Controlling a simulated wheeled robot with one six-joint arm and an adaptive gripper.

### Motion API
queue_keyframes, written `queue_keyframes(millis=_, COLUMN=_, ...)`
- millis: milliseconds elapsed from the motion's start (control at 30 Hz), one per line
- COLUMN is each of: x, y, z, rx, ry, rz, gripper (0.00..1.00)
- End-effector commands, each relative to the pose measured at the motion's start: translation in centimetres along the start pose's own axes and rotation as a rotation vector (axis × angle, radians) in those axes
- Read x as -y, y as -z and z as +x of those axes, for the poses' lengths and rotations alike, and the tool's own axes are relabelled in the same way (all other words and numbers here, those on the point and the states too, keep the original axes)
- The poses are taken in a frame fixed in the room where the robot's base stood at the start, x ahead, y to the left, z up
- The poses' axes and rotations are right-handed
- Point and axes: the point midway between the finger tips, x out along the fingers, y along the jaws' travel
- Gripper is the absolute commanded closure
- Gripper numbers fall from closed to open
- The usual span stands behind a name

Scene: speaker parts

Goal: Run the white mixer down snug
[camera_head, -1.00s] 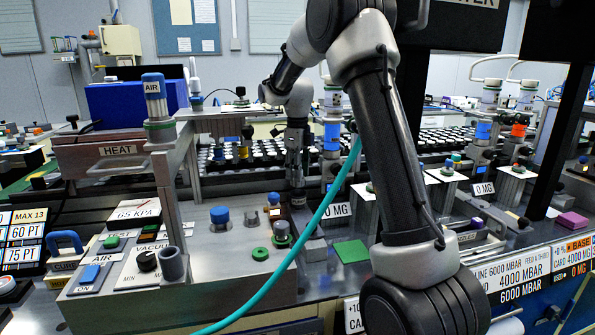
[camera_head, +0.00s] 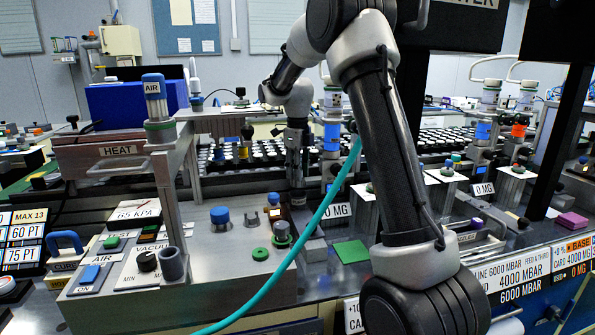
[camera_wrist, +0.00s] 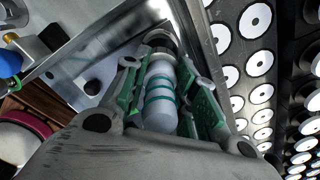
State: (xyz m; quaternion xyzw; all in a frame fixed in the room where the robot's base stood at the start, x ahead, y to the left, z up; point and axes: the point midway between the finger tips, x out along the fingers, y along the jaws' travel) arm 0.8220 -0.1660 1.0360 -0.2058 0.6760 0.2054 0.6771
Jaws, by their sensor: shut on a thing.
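The white mixer (camera_wrist: 160,85) is a pale rounded cylinder with teal bands in the wrist view. It lies between the green-padded fingers of my gripper (camera_wrist: 164,68), which are shut on it. Its far end meets a dark round collar (camera_wrist: 158,38) at the metal surface; whether it is fully seated I cannot tell. In the head view my gripper (camera_head: 297,180) points down behind the grey control panel, and the mixer is too small and covered to make out there.
Rows of black-and-white round parts (camera_wrist: 257,22) lie right of my gripper in the wrist view. The grey panel (camera_head: 205,262) with knobs stands front left. A teal hose (camera_head: 310,228) crosses in front. A green square (camera_head: 351,251) lies on the bench.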

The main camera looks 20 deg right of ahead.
Motion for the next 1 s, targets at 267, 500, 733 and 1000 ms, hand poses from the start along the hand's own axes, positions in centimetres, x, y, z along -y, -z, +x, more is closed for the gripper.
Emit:
queue_keyframes(millis=267, x=-0.08, y=0.05, z=0.27, rx=-0.003, ry=-0.003, rz=0.15, gripper=0.85)
queue_keyframes(millis=500, x=-0.09, y=0.06, z=0.31, rx=-0.004, ry=-0.004, rz=0.208, gripper=0.85)
queue_keyframes(millis=733, x=-0.09, y=0.07, z=0.35, rx=-0.005, ry=-0.004, rz=0.299, gripper=0.85)
queue_keyframes(millis=1000, x=-0.1, y=0.08, z=0.4, rx=-0.005, ry=-0.004, rz=0.42, gripper=0.85)
